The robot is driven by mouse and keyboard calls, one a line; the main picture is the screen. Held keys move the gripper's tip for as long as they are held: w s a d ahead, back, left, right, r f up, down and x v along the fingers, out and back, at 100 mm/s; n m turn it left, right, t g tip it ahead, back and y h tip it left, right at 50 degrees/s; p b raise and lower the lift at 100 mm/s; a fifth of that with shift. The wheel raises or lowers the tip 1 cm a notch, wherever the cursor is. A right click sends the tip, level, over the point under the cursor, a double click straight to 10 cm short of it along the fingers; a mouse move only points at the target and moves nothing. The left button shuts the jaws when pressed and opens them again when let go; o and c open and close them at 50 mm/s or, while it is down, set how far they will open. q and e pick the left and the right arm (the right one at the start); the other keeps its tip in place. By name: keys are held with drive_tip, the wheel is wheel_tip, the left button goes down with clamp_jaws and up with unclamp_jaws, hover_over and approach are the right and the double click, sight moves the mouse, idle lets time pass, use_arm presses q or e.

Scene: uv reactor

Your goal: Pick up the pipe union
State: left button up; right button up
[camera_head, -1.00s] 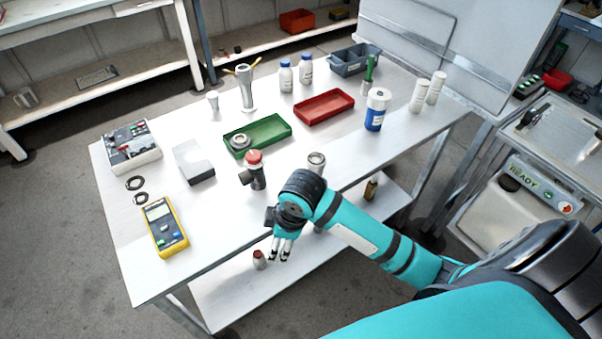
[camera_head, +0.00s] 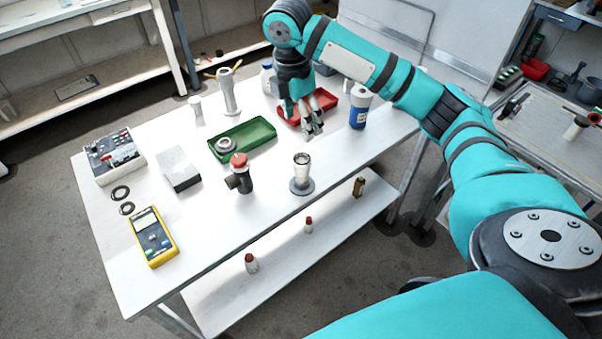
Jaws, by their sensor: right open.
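I cannot tell for certain which part is the pipe union. A grey ring-shaped fitting (camera_head: 227,145) lies in the left end of the green tray (camera_head: 262,136). A dark elbow-like fitting with a red cap (camera_head: 240,175) stands upright on the table in front of that tray. A metallic cylinder on a round flange (camera_head: 302,174) stands to its right. My right gripper (camera_head: 314,129) is open and empty, fingers pointing down, above the table by the red tray, right of the green tray and behind the flanged cylinder. My left gripper is not in view.
The red tray (camera_head: 336,101) is partly hidden by my right gripper. A blue-and-white container (camera_head: 359,112) stands to the right. A yellow meter (camera_head: 152,238), two black rings and a grey box (camera_head: 180,170) lie on the left. The table's front middle is clear.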

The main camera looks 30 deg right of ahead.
sight(305, 156)
drive_tip(key=f, duration=0.4)
drive_tip(key=d+f+p, duration=0.1)
drive_tip(key=f, duration=0.6)
drive_tip(key=shift+w+d+f+p, duration=0.1)
drive_tip(key=shift+d+f+p, duration=0.15)
drive_tip(key=shift+f+p, duration=0.15)
drive_tip(key=f, duration=0.1)
drive_tip(key=f+p, duration=0.1)
drive_tip(key=f, duration=0.2)
drive_tip(key=shift+a+f, duration=0.25)
drive_tip(key=shift+f, duration=0.45)
clamp_jaws()
